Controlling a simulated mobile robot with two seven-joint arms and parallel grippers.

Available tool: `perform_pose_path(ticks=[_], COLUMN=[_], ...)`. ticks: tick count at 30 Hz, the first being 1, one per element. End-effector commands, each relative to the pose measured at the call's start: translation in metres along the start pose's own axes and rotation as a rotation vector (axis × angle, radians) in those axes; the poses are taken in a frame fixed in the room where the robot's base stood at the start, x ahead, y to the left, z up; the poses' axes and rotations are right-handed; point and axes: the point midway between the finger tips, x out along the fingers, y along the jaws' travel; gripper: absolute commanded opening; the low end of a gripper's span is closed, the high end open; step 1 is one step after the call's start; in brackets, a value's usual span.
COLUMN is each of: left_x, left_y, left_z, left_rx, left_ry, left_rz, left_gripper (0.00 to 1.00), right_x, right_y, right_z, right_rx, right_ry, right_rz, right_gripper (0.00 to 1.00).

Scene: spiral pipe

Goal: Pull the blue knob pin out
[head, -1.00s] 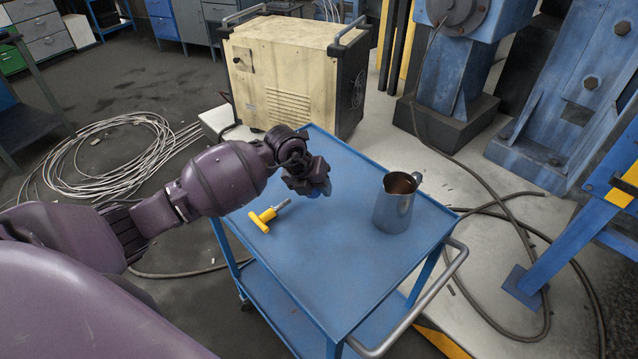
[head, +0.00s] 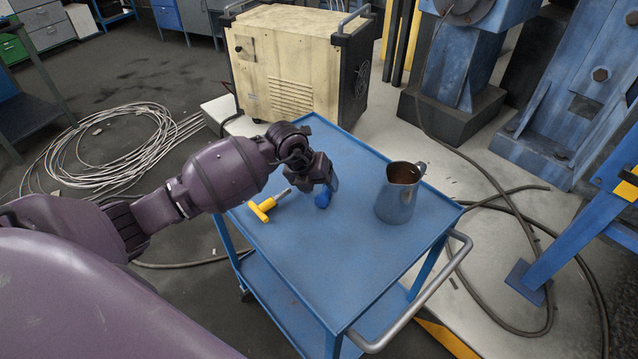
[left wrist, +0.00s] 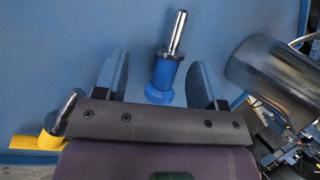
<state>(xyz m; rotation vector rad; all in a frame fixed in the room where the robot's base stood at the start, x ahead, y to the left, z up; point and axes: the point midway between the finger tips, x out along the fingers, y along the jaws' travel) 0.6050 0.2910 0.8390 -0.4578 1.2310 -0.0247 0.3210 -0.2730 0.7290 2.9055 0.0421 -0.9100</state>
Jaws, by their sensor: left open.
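The blue knob pin (left wrist: 165,72), with a blue knob and collar and a bare metal shaft, is on the blue cart top (head: 330,260). In the left wrist view it sits between the two fingers of my left gripper (left wrist: 160,78), with gaps on both sides. The shaft points away from the gripper. In the head view the pin's blue knob (head: 323,199) shows at the fingertips, and the rest is hidden by the gripper. My left gripper (head: 326,186) is open, close above the cart top. My right gripper is in neither view.
A yellow T-handled pin (head: 263,208) lies left of the gripper on the cart. A metal jug (head: 396,198) stands to the right, close by. The front of the cart top is clear. A beige machine (head: 285,65) stands behind the cart.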

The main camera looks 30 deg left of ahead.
Motion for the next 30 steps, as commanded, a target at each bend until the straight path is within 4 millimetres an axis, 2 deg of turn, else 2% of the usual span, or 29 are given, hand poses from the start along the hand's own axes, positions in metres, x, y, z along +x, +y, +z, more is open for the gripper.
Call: perform_pose_path(ticks=[4, 7, 21, 25, 30], left_x=[0.0, -0.008, -0.088, -0.101, -0.108], left_y=[0.003, 0.003, -0.001, 0.0, -0.001], left_z=[-0.001, 0.0, 0.001, 0.0, -0.001], left_rx=[-0.002, -0.001, 0.002, 0.0, 0.0], left_ry=[0.003, 0.001, -0.003, -0.002, 0.001], left_rz=[0.006, 0.006, 0.001, 0.002, 0.0], left_gripper=[0.67, 0.67, 0.67, 0.67, 0.67], right_x=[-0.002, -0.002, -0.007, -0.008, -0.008], right_y=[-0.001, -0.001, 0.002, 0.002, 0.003], right_z=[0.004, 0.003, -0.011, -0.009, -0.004], right_rx=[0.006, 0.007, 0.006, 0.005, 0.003], right_ry=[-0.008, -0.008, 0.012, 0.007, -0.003], right_rz=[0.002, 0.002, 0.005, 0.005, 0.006], right_gripper=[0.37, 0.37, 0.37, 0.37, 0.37])
